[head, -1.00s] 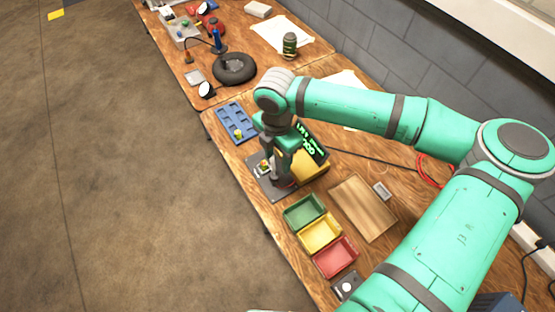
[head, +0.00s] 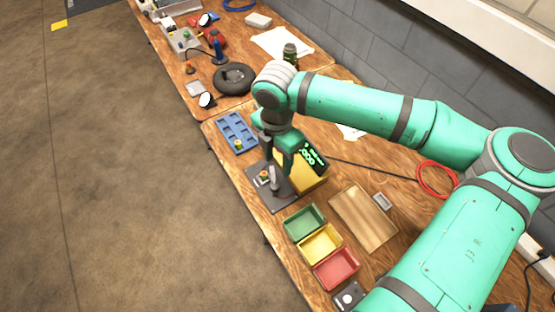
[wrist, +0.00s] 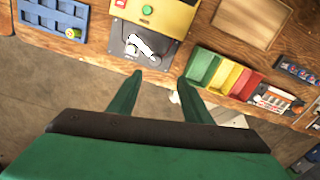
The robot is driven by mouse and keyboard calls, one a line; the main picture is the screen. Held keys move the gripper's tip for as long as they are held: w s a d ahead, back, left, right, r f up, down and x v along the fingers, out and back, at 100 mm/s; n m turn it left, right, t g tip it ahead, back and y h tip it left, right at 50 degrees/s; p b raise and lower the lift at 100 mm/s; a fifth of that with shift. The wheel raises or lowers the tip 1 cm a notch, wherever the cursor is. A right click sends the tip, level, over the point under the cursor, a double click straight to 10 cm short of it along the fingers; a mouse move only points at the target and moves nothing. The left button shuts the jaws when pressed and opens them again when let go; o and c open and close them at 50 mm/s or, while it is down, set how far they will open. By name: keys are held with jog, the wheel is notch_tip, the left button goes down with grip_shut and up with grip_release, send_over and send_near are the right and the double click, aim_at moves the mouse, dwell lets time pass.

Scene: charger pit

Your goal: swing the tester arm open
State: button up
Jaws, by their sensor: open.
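The tester has a yellow housing (head: 312,178) with a lit green display (head: 312,158) and a dark grey base plate (head: 270,199). The tester arm (head: 273,180) stands over this plate; in the wrist view the arm (wrist: 143,45) shows as a pale bar lying slantwise across the plate. A small green and orange piece (head: 264,175) sits on the plate beside the arm. My gripper (head: 279,164) is open above the plate, close to the arm. In the wrist view my gripper's fingertips (wrist: 160,76) are apart and empty, just below the plate's edge. Contact cannot be told.
A blue tray (head: 228,126) with one small cell stands left of the tester. Green (head: 304,220), yellow (head: 321,243) and red (head: 337,268) bins stand on its other side. A wooden board (head: 363,217) lies behind them. The table's front edge is close to the plate.

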dwell(0.4)
notch_tip(320, 180, up, 11)
dwell(0.5)
jog(key=shift+f, duration=0.1)
